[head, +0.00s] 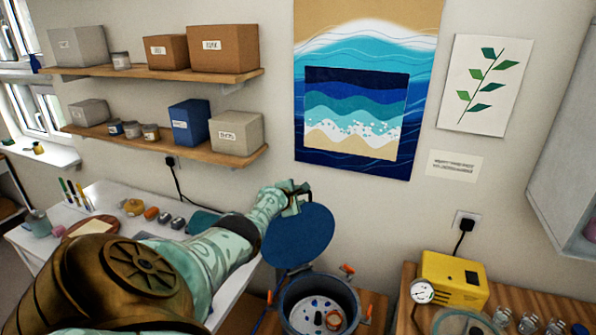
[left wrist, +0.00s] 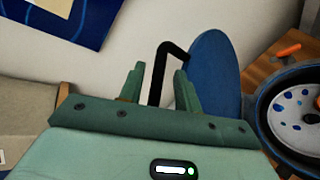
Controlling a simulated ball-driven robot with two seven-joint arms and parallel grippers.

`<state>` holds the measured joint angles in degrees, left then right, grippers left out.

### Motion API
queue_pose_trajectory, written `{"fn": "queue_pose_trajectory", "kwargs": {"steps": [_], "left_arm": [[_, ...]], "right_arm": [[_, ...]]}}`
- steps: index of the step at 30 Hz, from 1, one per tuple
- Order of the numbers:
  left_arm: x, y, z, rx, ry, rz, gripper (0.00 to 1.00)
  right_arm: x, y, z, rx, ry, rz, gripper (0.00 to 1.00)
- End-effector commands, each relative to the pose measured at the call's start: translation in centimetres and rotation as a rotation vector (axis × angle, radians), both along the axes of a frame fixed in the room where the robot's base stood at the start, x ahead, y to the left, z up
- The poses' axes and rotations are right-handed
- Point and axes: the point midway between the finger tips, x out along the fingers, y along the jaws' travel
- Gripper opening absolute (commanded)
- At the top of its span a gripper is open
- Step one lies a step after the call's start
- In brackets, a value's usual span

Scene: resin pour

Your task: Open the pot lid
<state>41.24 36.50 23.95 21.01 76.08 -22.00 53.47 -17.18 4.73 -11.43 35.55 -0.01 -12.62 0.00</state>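The blue round pot lid (head: 298,237) stands tilted up, nearly upright, behind the dark pot (head: 287,313). The pot's mouth is uncovered. My left gripper (head: 292,197) is at the lid's upper edge. In the left wrist view, the lid (left wrist: 216,75) shows to the right of my left gripper (left wrist: 158,88). Its black bent handle (left wrist: 157,75) stands between the two fingers, with a visible gap on each side. The fingers look open around the handle. My right gripper is not in view.
The pot has orange clamps (head: 346,269) at its rim and a white, blue-spotted interior. A yellow pump (head: 453,281) with a gauge and several small bottles stand on the wooden bench at right. A white table (head: 105,195) with small items is at left. Wall shelves hold boxes.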

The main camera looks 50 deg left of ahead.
Motion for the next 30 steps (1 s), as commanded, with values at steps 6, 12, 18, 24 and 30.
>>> {"fn": "queue_pose_trajectory", "kwargs": {"steps": [6, 12, 18, 24, 30], "left_arm": [[0.0, 0.1, 0.1, 0.003, -0.001, 0.0, 0.33], [-0.6, -0.3, 0.8, 0.004, 0.001, -0.001, 0.33], [-2.7, -1.1, 2.1, 0.007, 0.004, -0.001, 0.33], [-5.0, -2.5, 2.7, 0.008, -0.001, -0.007, 0.33], [-7.8, -3.9, 3.9, 0.004, 0.001, -0.005, 0.33]], "right_arm": [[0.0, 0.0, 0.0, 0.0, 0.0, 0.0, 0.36], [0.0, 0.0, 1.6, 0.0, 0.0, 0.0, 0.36], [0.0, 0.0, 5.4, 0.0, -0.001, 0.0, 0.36], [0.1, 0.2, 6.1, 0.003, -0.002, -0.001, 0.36], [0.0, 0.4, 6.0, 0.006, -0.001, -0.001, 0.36]]}}
